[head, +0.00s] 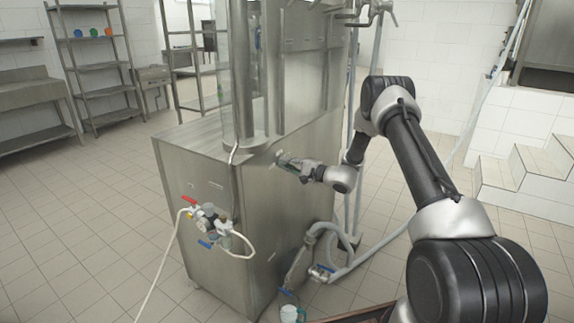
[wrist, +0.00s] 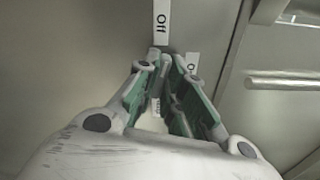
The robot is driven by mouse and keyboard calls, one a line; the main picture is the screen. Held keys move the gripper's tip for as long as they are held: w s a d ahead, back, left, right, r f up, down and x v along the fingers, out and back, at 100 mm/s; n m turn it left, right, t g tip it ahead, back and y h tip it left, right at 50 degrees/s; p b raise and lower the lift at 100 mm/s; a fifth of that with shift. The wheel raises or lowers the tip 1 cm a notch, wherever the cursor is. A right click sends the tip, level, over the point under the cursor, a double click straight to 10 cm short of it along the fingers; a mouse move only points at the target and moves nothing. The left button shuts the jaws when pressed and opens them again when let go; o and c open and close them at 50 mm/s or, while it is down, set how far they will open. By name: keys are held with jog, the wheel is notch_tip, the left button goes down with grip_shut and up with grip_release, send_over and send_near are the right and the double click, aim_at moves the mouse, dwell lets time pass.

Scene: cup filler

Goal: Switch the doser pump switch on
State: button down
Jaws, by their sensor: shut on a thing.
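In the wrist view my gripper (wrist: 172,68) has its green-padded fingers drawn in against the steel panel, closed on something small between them. By its place among the labels this is the doser pump switch, but the fingers hide its body and I cannot tell its position. A white "Off" label (wrist: 161,22) shows just above the fingertips. Another label (wrist: 192,63), partly covered, shows beside the right finger. In the head view my gripper (head: 285,160) reaches the right side of the steel machine (head: 205,215) near its top edge; the switch is too small to make out there.
Red- and blue-handled valves with a gauge (head: 207,222) and a pale hose are on the machine's front left face. Pipes and hoses (head: 335,245) run along its right side. White tiled steps (head: 530,180) stand at the right.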

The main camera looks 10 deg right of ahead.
jog(key=shift+f+m, duration=0.1)
jog(key=shift+m, duration=7.3)
jog(key=c, duration=1.5)
grip_release()
jog(key=v, duration=1.2)
